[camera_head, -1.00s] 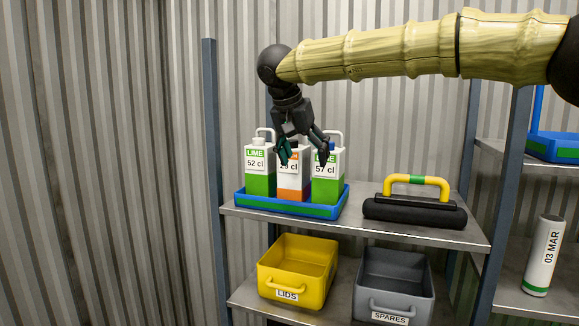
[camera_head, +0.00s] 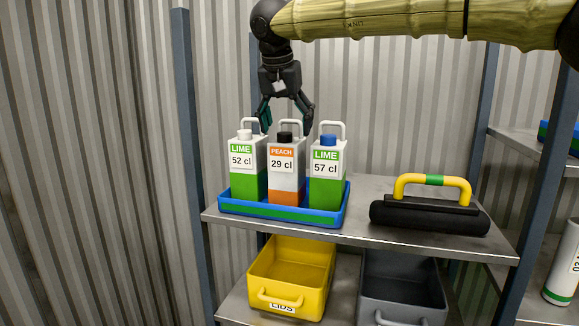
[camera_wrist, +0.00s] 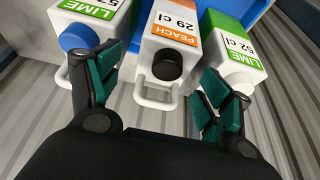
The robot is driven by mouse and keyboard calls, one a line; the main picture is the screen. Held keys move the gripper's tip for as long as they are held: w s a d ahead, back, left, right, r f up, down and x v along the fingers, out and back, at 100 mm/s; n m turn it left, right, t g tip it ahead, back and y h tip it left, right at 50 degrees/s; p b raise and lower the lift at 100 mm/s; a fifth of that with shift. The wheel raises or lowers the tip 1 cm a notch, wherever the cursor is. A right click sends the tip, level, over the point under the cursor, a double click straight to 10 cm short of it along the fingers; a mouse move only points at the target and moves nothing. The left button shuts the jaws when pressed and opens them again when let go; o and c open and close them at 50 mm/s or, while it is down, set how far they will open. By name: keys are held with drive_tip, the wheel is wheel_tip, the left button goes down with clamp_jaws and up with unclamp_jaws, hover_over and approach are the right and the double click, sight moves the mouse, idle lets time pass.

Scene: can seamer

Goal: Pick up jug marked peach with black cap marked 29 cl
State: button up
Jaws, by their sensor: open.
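The peach jug (camera_head: 284,181) is white and orange with a black cap, marked PEACH 29 cl. It stands upright in the middle of a blue tray (camera_head: 332,214), between two lime jugs. In the wrist view the peach jug (camera_wrist: 170,45) shows from above, with its black cap and pale handle centred between the fingers. My gripper (camera_head: 287,122) is open and empty, above and around the level of the peach jug's cap. In the wrist view my gripper (camera_wrist: 160,98) has green-padded fingers on either side of the jug's handle; I cannot tell whether they touch the neighbouring jugs.
A lime jug (camera_head: 247,176) with a white cap, 52 cl, stands close on the left. A lime jug (camera_head: 327,181) with a blue cap, 57 cl, stands close on the right. A black tool with a yellow handle (camera_head: 432,182) lies right on the shelf. Yellow (camera_head: 290,277) and grey (camera_head: 403,299) bins sit below.

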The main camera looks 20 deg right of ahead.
sight(284, 133)
drive_tip(key=w+f+p, duration=0.1)
drive_tip(key=w+f, duration=0.2)
drive_tip(key=shift+w+d+f, duration=0.15)
drive_tip(key=shift+w, duration=0.05)
drive_tip(key=shift+s+d+f+p, duration=0.2)
drive_tip(key=shift+f+p, duration=0.1)
drive_tip(key=shift+f, duration=0.05)
drive_tip(key=shift+s+d+f+p, duration=0.15)
drive_tip(key=shift+s+f+p, duration=0.1)
drive_tip(key=shift+f, duration=0.1)
drive_tip(key=shift+d+f, duration=0.1)
drive_tip(key=shift+f, duration=0.25)
drive_tip(key=shift+w+f, duration=0.65)
drive_tip(key=shift+f, duration=0.05)
drive_tip(key=shift+s+d+r, duration=0.1)
drive_tip(key=shift+s+r, duration=0.05)
drive_tip(key=shift+s, duration=0.15)
drive_tip(key=shift+c, duration=1.1)
drive_tip(key=c, duration=1.3)
